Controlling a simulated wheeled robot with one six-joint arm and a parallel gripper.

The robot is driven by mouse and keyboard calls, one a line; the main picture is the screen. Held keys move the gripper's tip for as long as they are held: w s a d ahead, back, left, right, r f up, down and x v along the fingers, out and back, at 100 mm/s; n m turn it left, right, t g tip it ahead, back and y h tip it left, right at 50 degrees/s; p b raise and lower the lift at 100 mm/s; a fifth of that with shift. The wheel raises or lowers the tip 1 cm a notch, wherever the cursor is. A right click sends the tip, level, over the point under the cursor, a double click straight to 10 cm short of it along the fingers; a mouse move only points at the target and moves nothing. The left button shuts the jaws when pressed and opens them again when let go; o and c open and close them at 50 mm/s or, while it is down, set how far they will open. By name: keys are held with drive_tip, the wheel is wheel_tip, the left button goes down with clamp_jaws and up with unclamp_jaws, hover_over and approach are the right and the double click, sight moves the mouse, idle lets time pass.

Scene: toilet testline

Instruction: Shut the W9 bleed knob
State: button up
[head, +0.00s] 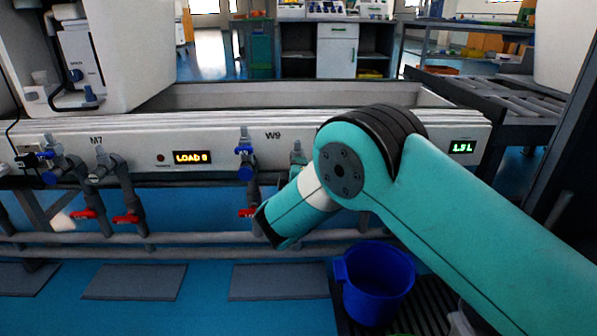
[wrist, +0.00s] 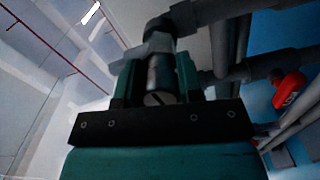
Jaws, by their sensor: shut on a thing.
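In the wrist view my gripper (wrist: 158,78) has its two teal fingers closed on the sides of a grey metal knob with a slotted end, the W9 bleed knob (wrist: 159,88). The knob sits below grey pipe fittings (wrist: 165,38). In the head view the W9 label (head: 272,135) shows on the white front panel. My teal arm covers the area right of and below that label, so the grip is hidden there. The knob's turn position cannot be told.
Left of my arm hangs a pipe with a blue knob (head: 245,172) and a red lever (head: 248,212). A red handle (wrist: 289,90) is at the wrist view's right. More valves stand under M7 (head: 97,140). A blue bucket (head: 375,283) stands below my arm.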

drive_tip(key=shift+f+m, duration=0.1)
drive_tip(key=shift+m, duration=0.4)
drive_tip(key=o, duration=0.9)
drive_tip(key=shift+s, duration=0.1)
drive_tip(key=shift+s+b, duration=3.8)
drive_tip(key=shift+s, duration=4.85)
